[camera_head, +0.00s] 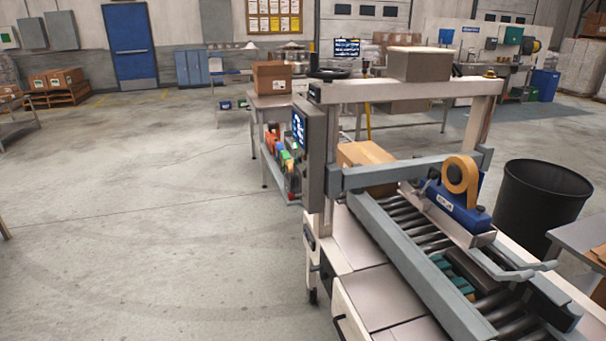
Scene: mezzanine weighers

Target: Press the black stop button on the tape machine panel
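The tape machine (350,90) stands at the right, with a roller conveyor (405,215) running through it and a blue tape head with a tan tape roll (461,176) above the rollers. Its grey control panel (314,150) is on the left post and is seen nearly edge-on, facing left. A lit blue screen (299,128) shows on the panel's upper part, with small coloured spots below. I cannot make out the black stop button at this angle. Neither of my grippers is in view.
A cardboard box (366,165) sits on the conveyor's far end. A black bin (542,198) stands right of the machine. A table with a box (272,77) is behind the panel. The floor (150,220) left of the machine is open.

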